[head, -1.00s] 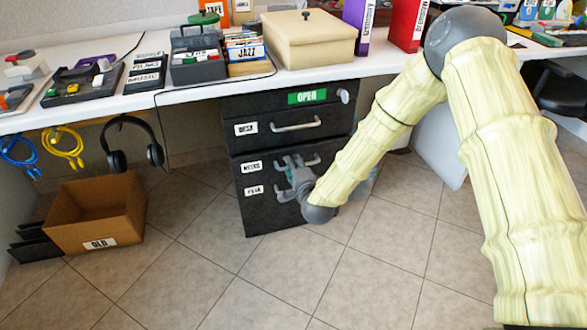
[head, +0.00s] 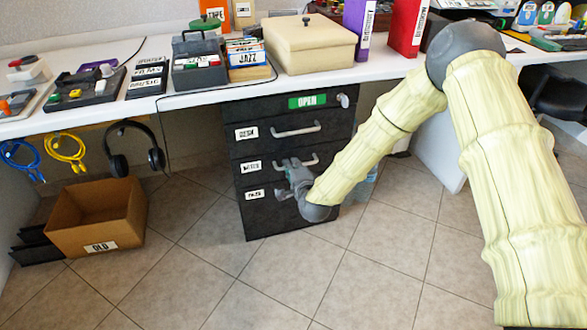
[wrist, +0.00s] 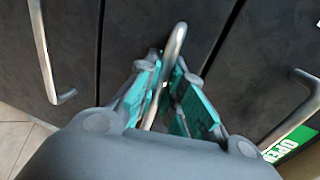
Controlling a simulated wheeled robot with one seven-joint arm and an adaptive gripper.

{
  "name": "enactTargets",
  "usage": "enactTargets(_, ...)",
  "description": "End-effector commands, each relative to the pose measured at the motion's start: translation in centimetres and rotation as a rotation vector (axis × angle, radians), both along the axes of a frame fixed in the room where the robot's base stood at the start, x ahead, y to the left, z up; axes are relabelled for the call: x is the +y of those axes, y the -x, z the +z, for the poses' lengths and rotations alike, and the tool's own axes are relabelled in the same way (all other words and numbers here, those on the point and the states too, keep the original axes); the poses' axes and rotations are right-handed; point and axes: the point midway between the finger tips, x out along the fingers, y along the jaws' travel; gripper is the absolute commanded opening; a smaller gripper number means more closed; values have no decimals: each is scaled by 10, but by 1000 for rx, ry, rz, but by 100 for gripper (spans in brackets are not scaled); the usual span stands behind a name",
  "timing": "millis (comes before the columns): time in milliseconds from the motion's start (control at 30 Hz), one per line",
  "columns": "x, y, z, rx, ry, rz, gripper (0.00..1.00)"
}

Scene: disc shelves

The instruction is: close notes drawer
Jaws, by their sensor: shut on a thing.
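The black drawer cabinet (head: 330,130) stands under the desk. Its notes drawer (head: 272,170) has a white label and lies between the desk drawer above and the lowest drawer. In the head view its front looks flush or nearly flush with the others. My gripper (head: 288,170) is at the notes drawer's metal handle (head: 309,161) and hides its left part. In the wrist view the handle (wrist: 178,42) runs between the teal finger pads of my gripper (wrist: 168,90), which are shut on it.
A cardboard box (head: 125,222) stands on the floor to the left. The tiled floor (head: 240,285) before the cabinet is clear.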

Motion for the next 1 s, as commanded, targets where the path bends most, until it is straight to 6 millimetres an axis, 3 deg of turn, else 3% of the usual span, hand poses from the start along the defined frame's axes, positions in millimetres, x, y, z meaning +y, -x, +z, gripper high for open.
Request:
enactTargets(233,1,-5,2,-7,-1,-2,0)
enactTargets(267,1,-5,2,-7,-1,-2,13)
enactTargets(367,0,-5,2,-7,-1,-3,31)
enactTargets(767,0,-2,2,-4,-1,-2,32)
enactTargets(1000,-9,24,7,-1,-2,-1,32)
